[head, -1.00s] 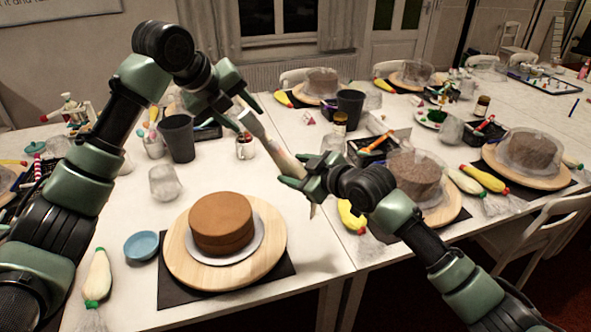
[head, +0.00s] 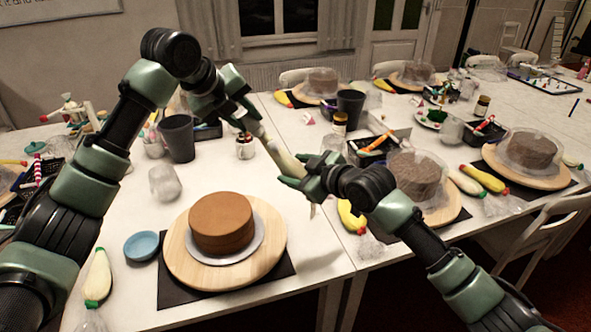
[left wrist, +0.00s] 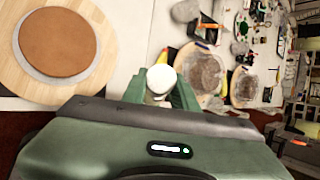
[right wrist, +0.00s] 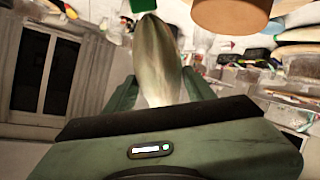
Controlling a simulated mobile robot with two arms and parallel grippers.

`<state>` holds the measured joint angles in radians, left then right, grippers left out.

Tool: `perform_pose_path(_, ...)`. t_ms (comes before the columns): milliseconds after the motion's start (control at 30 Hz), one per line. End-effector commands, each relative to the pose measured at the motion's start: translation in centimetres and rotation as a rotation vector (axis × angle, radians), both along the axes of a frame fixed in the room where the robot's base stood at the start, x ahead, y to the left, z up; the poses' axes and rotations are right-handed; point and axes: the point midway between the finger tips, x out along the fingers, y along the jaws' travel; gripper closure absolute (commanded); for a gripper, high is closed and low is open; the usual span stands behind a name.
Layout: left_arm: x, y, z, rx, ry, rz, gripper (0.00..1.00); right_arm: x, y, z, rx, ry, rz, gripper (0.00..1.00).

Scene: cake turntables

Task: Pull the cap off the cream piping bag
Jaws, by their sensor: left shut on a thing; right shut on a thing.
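The cream piping bag (head: 283,158) is held slanted in the air between my two grippers, beyond the brown cake. My right gripper (head: 307,172) is shut on its lower body; the pale bag (right wrist: 157,55) fills the space between the fingers in the right wrist view. My left gripper (head: 250,117) is shut at the bag's upper end. In the left wrist view a round white end (left wrist: 160,79) sits between its fingers. The fingers hide much of that end, so I cannot tell whether the cap is apart from the bag.
A brown cake (head: 222,224) stands on a wooden turntable (head: 180,262) below. A blue bowl (head: 142,246) and another piping bag (head: 98,275) lie to its left. A dark cup (head: 177,138), a glass (head: 165,183) and a jar (head: 245,150) stand behind. Covered cakes crowd the right.

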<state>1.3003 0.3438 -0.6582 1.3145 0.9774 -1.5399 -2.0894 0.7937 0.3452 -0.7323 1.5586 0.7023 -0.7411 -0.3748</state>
Motion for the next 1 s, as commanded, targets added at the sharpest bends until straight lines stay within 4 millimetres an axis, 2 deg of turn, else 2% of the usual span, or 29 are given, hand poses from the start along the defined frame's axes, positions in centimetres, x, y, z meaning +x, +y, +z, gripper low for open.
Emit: perform_pose_path(1000, 0.1, 3.2, 4.6, 0.0, -0.001, 0.001, 1.0, 0.0, 0.0, 0.2, 0.001, -0.003, 0.001, 0.59)
